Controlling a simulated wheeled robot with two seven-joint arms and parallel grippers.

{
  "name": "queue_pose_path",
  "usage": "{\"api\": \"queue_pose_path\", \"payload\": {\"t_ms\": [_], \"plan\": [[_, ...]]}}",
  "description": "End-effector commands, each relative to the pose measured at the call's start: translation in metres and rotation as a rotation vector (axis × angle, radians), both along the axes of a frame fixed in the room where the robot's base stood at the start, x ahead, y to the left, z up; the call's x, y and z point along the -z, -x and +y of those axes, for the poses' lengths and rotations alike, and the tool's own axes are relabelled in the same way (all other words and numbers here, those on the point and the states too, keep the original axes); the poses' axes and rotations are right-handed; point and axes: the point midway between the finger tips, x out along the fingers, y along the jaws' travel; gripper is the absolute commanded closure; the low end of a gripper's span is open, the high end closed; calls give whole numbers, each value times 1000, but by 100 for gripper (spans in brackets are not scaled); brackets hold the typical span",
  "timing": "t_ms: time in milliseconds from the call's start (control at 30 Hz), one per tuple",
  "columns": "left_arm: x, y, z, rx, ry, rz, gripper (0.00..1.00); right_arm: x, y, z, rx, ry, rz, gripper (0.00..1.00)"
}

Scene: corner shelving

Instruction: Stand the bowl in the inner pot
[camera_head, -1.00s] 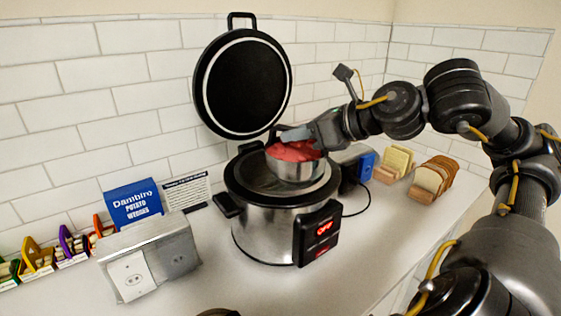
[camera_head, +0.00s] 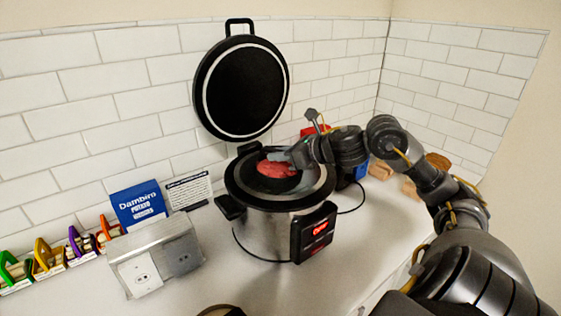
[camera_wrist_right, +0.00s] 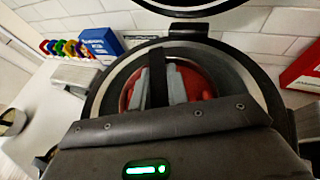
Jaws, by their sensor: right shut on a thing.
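The bowl with red contents (camera_head: 277,170) sits low inside the mouth of the cooker. Its metal wall is hidden in the head view; in the right wrist view red (camera_wrist_right: 196,82) shows around and between the fingers. My right gripper (camera_head: 279,157) is shut on the bowl and reaches down into the opening; its fingers also show in the right wrist view (camera_wrist_right: 166,85). Whether the bowl touches the inner pot's floor cannot be told. The inner pot (camera_head: 316,180) shows only as a rim in the steel cooker (camera_head: 262,236). My left gripper is not in view.
The cooker's black lid (camera_head: 241,88) stands open behind the pot. Bread slices (camera_head: 437,162) lie at right. A red box (camera_wrist_right: 303,70) stands near the wall.

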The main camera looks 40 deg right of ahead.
Motion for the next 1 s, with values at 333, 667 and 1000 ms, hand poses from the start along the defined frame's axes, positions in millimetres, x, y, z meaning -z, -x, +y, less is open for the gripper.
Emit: {"api": "queue_pose_path", "payload": {"t_ms": [333, 667, 1000], "plan": [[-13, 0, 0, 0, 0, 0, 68, 25, 1, 0, -1, -2, -3, 100], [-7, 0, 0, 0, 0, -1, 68, 29, 1, 0, -1, -1, -3, 100], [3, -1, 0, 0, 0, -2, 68, 35, 1, 0, 0, 0, -3, 100]]}}
